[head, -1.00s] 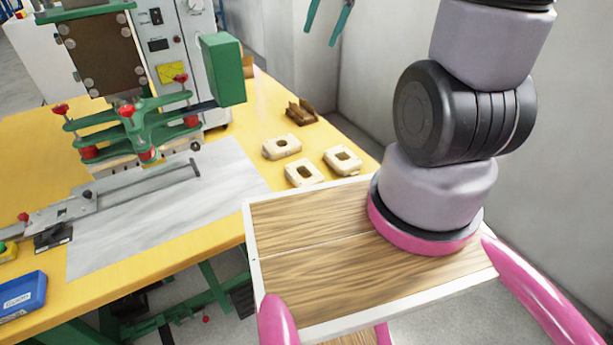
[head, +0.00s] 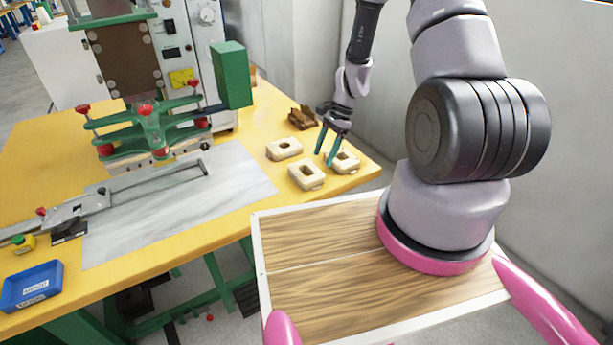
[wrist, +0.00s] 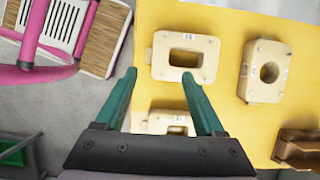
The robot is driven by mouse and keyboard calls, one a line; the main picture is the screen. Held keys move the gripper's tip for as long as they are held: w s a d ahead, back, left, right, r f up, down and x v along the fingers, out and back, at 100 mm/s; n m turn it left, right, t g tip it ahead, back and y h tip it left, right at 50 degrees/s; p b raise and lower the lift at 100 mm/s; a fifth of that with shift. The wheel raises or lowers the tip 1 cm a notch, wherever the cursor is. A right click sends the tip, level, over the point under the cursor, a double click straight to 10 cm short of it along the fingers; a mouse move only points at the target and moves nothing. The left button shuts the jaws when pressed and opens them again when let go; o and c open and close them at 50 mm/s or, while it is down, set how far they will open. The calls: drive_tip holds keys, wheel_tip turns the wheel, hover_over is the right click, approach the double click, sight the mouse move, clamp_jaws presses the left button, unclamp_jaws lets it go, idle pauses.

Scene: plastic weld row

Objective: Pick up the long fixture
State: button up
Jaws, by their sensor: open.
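Three pale beige fixture blocks lie on the yellow table's right end. One with a round hole (head: 284,149) is at the back left; it also shows in the wrist view (wrist: 264,72). One with an oblong slot (head: 306,176) is nearer the front, at top centre in the wrist view (wrist: 185,73). A third block (head: 347,162) is at the right, partly hidden behind my gripper in the wrist view (wrist: 158,122). I cannot tell which is the long one.
A brown bracket-like piece (head: 302,118) lies behind the blocks. The welding machine (head: 150,125) with green arms stands at the left. A blue bin (head: 32,287) is at the table's front left. A grey wall stands close on the right.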

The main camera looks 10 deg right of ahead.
sight(313, 177)
drive_tip(key=x, duration=0.8)
drive_tip(key=shift+a+f, duration=0.1)
drive_tip(key=shift+f, duration=0.05)
drive_tip(key=shift+w, duration=0.1)
clamp_jaws()
